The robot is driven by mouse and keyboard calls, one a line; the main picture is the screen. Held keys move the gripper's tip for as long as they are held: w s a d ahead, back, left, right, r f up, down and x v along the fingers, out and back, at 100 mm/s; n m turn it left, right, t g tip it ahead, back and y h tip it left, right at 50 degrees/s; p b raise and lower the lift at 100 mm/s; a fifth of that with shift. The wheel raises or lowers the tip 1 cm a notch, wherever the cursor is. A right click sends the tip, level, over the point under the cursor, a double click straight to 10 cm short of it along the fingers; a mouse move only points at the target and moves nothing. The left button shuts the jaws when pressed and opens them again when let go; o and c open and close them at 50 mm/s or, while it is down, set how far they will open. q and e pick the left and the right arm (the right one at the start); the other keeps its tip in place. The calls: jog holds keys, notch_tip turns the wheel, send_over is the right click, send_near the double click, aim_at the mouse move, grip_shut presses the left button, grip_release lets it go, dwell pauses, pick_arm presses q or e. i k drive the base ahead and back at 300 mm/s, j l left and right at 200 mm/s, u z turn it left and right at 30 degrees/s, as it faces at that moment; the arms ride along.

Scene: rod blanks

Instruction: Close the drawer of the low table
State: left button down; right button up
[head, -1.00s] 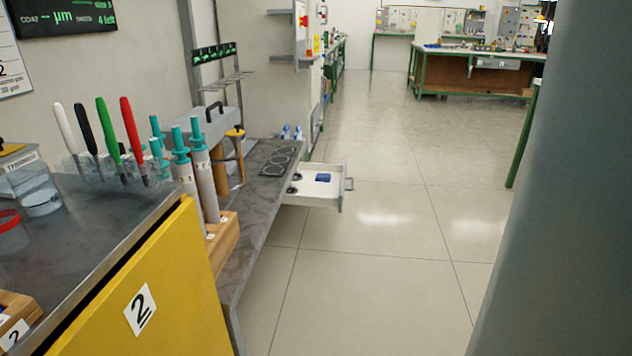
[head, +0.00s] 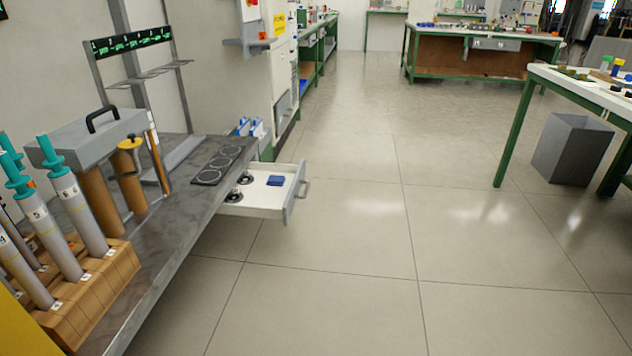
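The low table (head: 178,212) runs along the left wall in the head view, with a grey stone-like top. Its white drawer (head: 258,209) is pulled out to the right, over the floor, near the table's far end. The drawer front (head: 295,193) has a metal handle (head: 304,189) on its outer side. Inside the drawer lie a blue item (head: 276,180) and two small dark round pieces (head: 240,186). Neither of my grippers is in view.
A wooden block (head: 95,290) with grey, teal-topped cylinders stands on the table, near a grey box (head: 90,140) with a black handle. The tiled floor (head: 350,260) right of the drawer is clear. A green-legged table (head: 508,135) and grey bin (head: 572,148) stand at right.

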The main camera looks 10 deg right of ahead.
aim_at(259, 199)
jog(key=i+l, duration=0.2)
jog(key=l, duration=0.15)
jog(key=i+l+u, duration=0.15)
jog(key=i, duration=0.4)
jog(key=i+l+u, duration=0.15)
jog(key=i, duration=0.35)
jog(key=i+l+u, duration=0.15)
jog(key=i, duration=0.35)
